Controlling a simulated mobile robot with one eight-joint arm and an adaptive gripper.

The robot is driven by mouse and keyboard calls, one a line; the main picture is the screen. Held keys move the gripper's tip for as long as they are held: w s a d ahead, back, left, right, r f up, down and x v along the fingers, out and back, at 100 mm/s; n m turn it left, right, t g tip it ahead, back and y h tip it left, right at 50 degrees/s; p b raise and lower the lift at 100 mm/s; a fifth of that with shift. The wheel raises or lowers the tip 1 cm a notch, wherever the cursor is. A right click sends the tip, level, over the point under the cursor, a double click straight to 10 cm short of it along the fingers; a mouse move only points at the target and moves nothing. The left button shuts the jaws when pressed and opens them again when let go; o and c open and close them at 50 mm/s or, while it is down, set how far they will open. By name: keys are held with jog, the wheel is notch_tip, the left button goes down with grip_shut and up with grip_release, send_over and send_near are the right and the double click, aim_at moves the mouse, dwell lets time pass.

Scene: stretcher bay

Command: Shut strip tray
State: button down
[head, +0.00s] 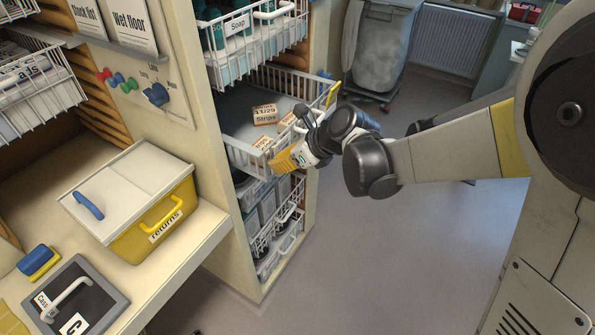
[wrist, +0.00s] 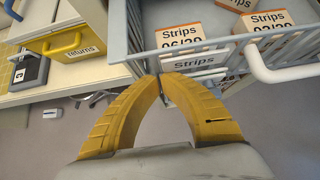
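The strip tray (head: 245,155) is a white wire basket pulled out of the tall cabinet, with boxes marked "Strips" (head: 265,114) inside. In the wrist view its wire front (wrist: 205,56) carries a "Strips" label, and a pale handle (wrist: 285,72) sticks out at the right. My gripper (head: 276,163) is at the tray's front, at the near corner. In the wrist view my yellow fingers (wrist: 160,77) come together at their tips, beside the left end of the label. Nothing shows between them. Whether the tips touch the wire I cannot tell.
A soap basket (head: 255,35) sits above the tray, and more baskets (head: 278,225) sit below. A yellow returns box (head: 155,222) stands on the counter at the left. A grey bin (head: 378,45) stands behind. The floor (head: 350,255) right of the cabinet is clear.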

jog(key=w+a, duration=0.1)
jog(key=a, duration=0.2)
jog(key=w+a, duration=0.4)
jog(key=a, duration=0.1)
jog(key=shift+a+b, duration=0.3)
jog(key=shift+a, duration=0.05)
jog(key=shift+d, duration=0.1)
